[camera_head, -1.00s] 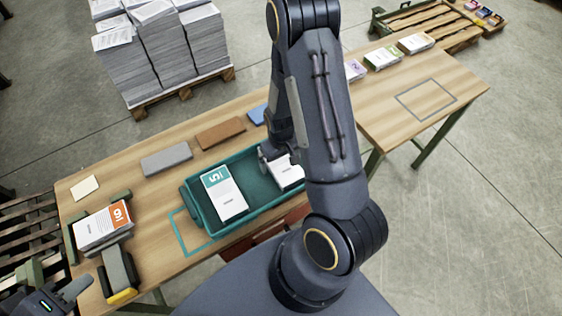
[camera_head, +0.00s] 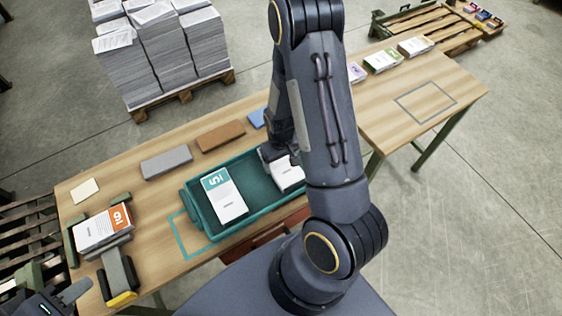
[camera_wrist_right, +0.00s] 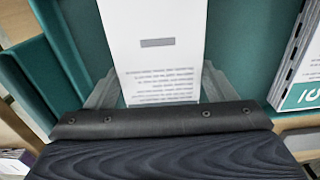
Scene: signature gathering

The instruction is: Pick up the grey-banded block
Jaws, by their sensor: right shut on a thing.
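The block in my right gripper (camera_wrist_right: 158,88) is white, with a grey bar and lines of print on its face (camera_wrist_right: 157,43). In the head view this block (camera_head: 289,176) is at the right end of the teal tray (camera_head: 238,232), partly hidden by my right gripper (camera_head: 280,160). The fingers are shut on its two sides. Whether it has a grey band at its end is hidden. I cannot tell if it is clear of the tray floor. My left gripper (camera_head: 62,300) is at the lower left corner, away from the tray, its fingers only partly visible.
A teal-banded block (camera_head: 222,196) lies in the tray's left part. An orange-banded block (camera_head: 103,229) sits in a holder at left. A grey slab (camera_head: 166,161) and a brown slab (camera_head: 220,135) lie behind the tray.

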